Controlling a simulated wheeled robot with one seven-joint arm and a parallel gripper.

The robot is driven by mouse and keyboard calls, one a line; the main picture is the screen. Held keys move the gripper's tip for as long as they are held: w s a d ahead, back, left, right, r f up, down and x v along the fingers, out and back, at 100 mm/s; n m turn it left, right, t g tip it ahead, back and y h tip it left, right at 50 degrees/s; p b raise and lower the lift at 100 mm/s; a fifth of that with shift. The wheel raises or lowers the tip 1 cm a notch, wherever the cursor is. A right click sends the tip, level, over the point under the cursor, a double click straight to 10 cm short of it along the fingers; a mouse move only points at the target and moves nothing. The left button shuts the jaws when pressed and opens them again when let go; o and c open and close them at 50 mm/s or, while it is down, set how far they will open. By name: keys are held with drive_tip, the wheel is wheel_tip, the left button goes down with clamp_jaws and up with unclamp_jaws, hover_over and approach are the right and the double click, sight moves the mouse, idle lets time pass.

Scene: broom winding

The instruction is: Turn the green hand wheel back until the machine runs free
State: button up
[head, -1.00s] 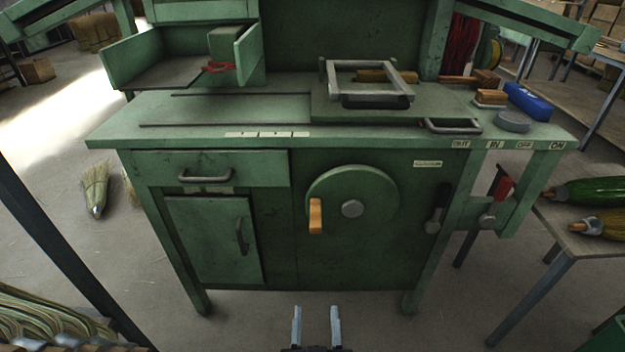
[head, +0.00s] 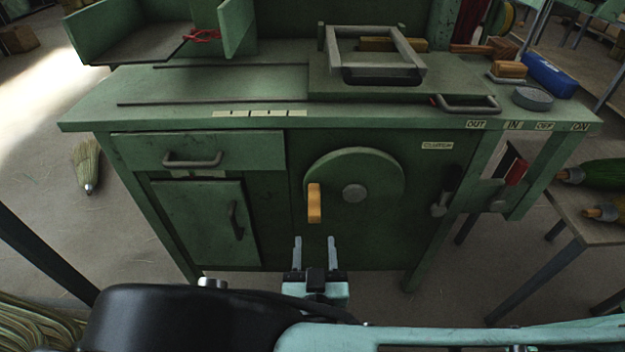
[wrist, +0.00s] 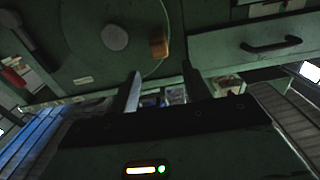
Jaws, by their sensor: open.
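The green hand wheel (head: 375,170) is a round disc on the front of the green machine (head: 290,235), with a grey hub (head: 354,193) at its middle. Its orange-yellow handle (head: 314,203) sits at the wheel's left side. My gripper (head: 315,242) is open and empty, below the handle in the head view and apart from it. In the wrist view the wheel (wrist: 85,60) and handle (wrist: 159,43) show upside down, beyond the open fingers (wrist: 160,88).
A drawer handle (head: 192,162) and cabdoor handle (head: 236,220) stick out left of the wheel. A dark lever (head: 445,195) under the clutch label (head: 437,146) and a red-handled lever (head: 515,172) are to the right. The machine's top edge (head: 340,123) overhangs.

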sight(314, 205)
drive_tip(key=w, duration=1)
drive_tip(key=shift+w+d+b, duration=0.2)
drive_tip(key=shift+w+b, duration=0.1)
drive_tip(key=shift+w, duration=0.1)
clamp_jaws()
